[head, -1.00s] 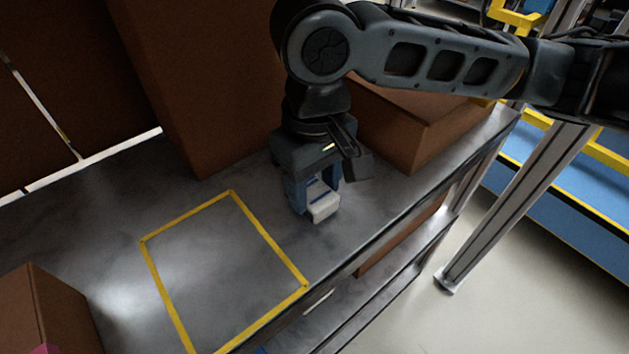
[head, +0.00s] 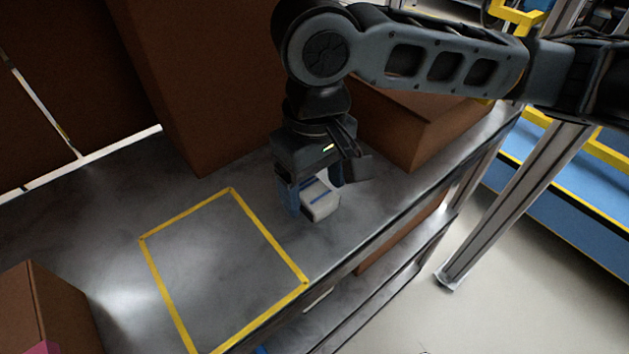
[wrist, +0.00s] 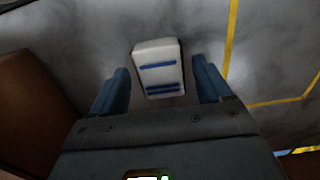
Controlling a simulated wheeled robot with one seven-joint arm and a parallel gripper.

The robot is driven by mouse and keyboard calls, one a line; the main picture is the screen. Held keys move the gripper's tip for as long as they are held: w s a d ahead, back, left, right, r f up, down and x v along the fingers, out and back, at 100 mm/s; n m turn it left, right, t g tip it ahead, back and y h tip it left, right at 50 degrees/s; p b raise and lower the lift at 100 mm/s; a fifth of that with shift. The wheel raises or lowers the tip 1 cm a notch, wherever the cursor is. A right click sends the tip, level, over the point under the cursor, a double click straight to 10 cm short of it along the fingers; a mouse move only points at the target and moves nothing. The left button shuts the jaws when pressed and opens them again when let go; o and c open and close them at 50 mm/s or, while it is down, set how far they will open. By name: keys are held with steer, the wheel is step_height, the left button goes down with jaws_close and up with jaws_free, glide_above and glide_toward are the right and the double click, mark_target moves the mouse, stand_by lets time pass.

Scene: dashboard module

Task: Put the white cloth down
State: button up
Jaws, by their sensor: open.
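The white cloth (head: 321,204) is a small folded block with blue stripes. It rests on the grey metal shelf top, to the right of the yellow taped outline (head: 266,234). My gripper (head: 316,196) is open, pointing down over the cloth. In the wrist view the cloth (wrist: 158,68) lies between and just ahead of the two blue fingers of my gripper (wrist: 162,80), with a gap on each side. In the head view the fingers partly hide the cloth's back.
A tall brown box (head: 205,80) stands behind my gripper. Another brown box (head: 425,125) is close on the right, and a third (head: 40,310) is at the lower left. The shelf's front edge (head: 390,220) runs near the cloth. The taped area is empty.

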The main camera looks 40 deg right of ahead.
mark_target(315, 192)
step_height(315, 192, up, 12)
steer(key=shift+r, duration=0.2)
stand_by(0.8)
